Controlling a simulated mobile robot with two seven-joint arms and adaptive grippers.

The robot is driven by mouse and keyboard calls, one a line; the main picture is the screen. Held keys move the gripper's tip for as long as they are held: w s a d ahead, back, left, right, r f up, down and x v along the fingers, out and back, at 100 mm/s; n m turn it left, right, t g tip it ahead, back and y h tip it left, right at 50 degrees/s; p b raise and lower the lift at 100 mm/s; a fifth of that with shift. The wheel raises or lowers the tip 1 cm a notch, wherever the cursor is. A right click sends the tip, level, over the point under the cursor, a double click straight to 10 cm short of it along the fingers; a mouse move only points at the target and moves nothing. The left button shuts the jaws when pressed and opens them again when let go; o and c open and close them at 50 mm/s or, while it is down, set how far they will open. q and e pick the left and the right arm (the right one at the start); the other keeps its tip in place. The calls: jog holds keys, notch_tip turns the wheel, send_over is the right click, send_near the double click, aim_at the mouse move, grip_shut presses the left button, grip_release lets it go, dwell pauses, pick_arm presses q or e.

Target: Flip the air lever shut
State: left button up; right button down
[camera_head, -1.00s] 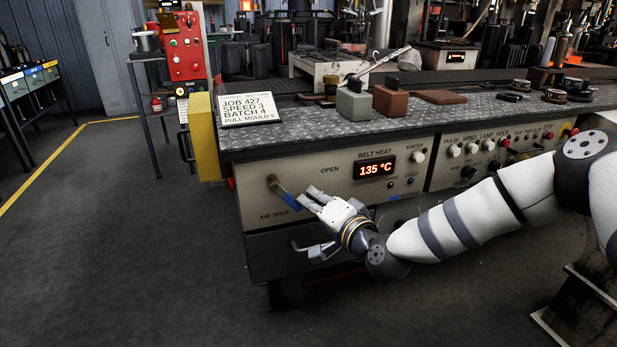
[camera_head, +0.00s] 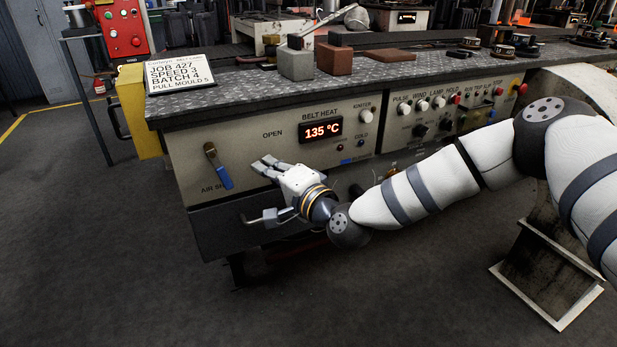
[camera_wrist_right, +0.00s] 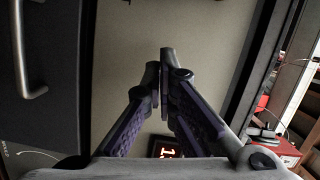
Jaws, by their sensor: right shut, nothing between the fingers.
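The air lever (camera_head: 218,167) is on the left of the grey front panel (camera_head: 245,185). Its blue handle hangs steeply down from its pivot, leaning slightly right, with its end at the AIR SHUT lettering, which it partly covers. The OPEN lettering (camera_head: 272,134) is up and right of the pivot. My right gripper (camera_head: 262,166) is in front of the panel, to the right of the lever, with a visible gap between them. Its fingers are shut and empty, which also shows in the right wrist view (camera_wrist_right: 163,58). I cannot make out the lever in that view. My left gripper is not in view.
The belt heat display (camera_head: 321,130) reads 135 °C. A drawer with a bar handle (camera_head: 262,218) sits below the panel, close to my right wrist. A job sign (camera_head: 180,72) and several blocks stand on the bench top. The floor at the left is clear.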

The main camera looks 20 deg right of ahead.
jog(key=v, duration=0.9)
jog(key=shift+s+p, duration=0.35)
jog(key=shift+s, duration=0.05)
